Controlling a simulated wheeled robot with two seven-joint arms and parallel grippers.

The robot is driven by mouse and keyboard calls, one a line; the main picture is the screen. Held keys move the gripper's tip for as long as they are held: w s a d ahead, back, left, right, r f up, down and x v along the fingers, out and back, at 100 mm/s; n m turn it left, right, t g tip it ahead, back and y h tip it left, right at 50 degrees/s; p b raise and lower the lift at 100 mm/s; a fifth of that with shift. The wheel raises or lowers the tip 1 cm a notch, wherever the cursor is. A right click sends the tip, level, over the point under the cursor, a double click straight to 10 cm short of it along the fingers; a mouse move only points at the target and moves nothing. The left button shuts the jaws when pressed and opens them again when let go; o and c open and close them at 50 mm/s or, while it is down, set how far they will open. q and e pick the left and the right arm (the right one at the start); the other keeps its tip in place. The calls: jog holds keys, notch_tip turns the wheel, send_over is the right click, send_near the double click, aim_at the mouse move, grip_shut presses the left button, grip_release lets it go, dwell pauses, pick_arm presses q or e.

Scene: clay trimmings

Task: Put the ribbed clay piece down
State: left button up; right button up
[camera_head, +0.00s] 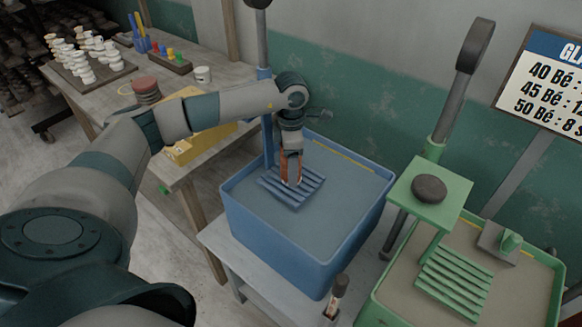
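My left gripper (291,182) points down over the blue tub (310,262), just above or at a blue slatted rack (308,193). Its orange fingers show a narrow gap with something pale between or behind them; I cannot tell whether this is a held piece. No ribbed clay piece can be made out clearly at the gripper. A reddish-brown ribbed round object (146,90) stands on the wooden table at the left, apart from the gripper. My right gripper is not in view.
A green tub (545,300) with a green slatted rack (455,283) stands at the right. The wooden table (118,98) carries small white cups (84,60), a tool block (170,62) and a yellow box (205,141). Posts rise behind both tubs. The blue tub's right side is free.

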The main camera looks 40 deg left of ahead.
pick_arm(q)
notch_tip(320, 180, up, 11)
jog(key=b, duration=0.4)
jog(key=shift+r, duration=0.2)
jog(key=shift+r, duration=0.1)
dwell(0.5)
